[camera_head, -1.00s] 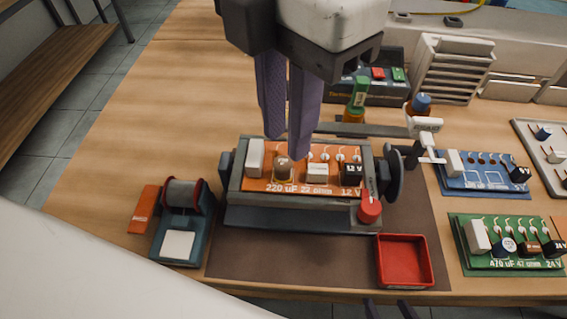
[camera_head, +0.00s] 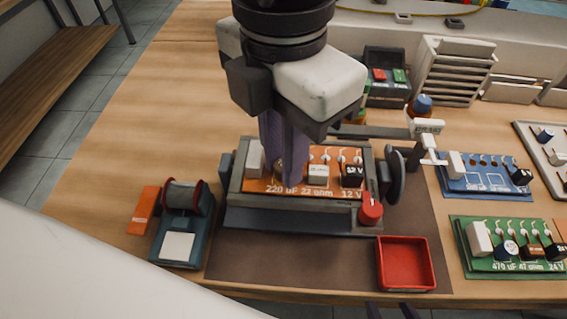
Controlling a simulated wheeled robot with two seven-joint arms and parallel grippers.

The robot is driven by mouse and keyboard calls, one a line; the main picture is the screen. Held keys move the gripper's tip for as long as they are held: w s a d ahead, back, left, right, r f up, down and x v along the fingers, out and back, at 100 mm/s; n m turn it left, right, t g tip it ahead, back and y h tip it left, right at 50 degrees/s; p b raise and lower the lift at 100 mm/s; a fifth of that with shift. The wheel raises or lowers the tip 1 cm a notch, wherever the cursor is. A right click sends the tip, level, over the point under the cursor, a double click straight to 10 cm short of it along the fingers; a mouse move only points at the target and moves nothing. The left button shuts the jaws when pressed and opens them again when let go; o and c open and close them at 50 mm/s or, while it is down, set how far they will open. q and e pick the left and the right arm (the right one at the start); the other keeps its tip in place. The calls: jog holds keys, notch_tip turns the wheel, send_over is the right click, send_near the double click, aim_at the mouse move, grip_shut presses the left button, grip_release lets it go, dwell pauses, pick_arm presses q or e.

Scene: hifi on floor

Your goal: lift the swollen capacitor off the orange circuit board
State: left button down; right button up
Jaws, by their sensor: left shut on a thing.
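The orange circuit board (camera_head: 327,187) is clamped in a grey holder (camera_head: 300,219) on a brown mat. It carries a white block, a pale component marked by the 22 ohm print, and a black 12 V block. My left gripper (camera_head: 285,180) reaches down to the board from above, its purple fingers shut on the swollen capacitor (camera_head: 279,169). The fingers hide most of the capacitor, and I cannot tell whether it still touches the board. Only dark tips at the bottom edge, perhaps of my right gripper (camera_head: 390,311), show.
A red tray (camera_head: 405,264) lies in front of the holder at the right. A solder spool stand (camera_head: 183,220) is at the left. Blue (camera_head: 487,182) and green (camera_head: 512,252) boards lie at the right. The table at the back left is clear.

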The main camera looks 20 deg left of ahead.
pick_arm(q)
notch_tip(320, 180, up, 15)
jog(key=p, duration=0.4)
jog(key=shift+p, duration=0.3)
dwell(0.7)
